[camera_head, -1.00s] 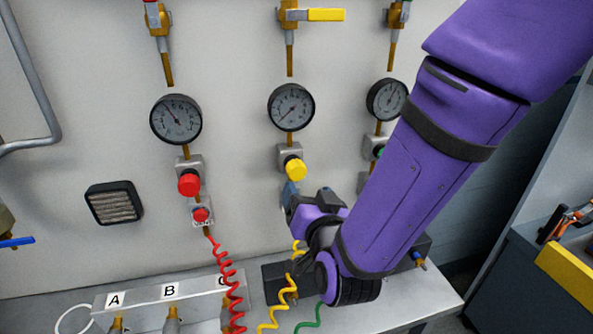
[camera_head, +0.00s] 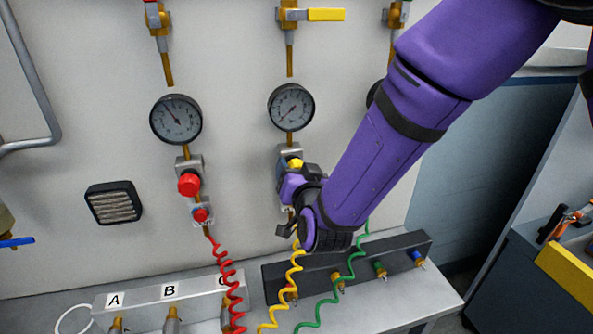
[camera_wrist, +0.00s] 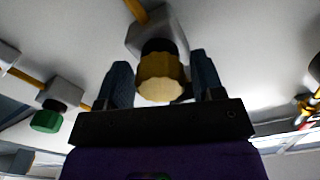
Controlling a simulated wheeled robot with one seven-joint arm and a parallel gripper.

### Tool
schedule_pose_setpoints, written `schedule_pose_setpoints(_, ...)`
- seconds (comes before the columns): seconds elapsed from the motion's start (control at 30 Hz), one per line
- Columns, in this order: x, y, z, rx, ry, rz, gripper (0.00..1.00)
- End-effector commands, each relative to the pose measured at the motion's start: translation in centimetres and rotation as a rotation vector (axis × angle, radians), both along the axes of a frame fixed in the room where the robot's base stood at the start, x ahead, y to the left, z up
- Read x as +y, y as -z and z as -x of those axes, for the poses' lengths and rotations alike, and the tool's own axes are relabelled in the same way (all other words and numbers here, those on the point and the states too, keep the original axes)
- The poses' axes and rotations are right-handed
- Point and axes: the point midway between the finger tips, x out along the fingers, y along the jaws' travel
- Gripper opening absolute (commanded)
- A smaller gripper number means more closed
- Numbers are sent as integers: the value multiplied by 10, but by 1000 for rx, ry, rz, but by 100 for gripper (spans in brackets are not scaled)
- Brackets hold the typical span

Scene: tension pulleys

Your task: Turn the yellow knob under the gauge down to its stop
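The yellow knob (camera_head: 296,163) sits on its grey regulator block under the middle gauge (camera_head: 291,107). In the head view my gripper, partly covering the knob, is at the regulator. In the wrist view the knob (camera_wrist: 161,78) lies between the two dark fingers of my gripper (camera_wrist: 163,80). A gap shows on each side of the knob, so the fingers look open around it and apart from it. The middle gauge's needle points to the lower left of its dial.
A red knob (camera_head: 189,184) under the left gauge (camera_head: 176,119) is to the left. The green knob (camera_wrist: 47,118) shows left in the wrist view. Coiled red (camera_head: 228,283), yellow (camera_head: 294,264) and green (camera_head: 340,288) hoses hang below, near a dark manifold (camera_head: 408,243).

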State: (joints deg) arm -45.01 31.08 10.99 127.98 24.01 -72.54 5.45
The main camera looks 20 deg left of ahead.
Motion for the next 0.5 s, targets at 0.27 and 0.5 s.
schedule_pose_setpoints(0.27, 0, 0, 0, 0, 0, 0, 21)
schedule_pose_setpoints(0.5, 0, 0, 1, -19, -1, 33, 21)
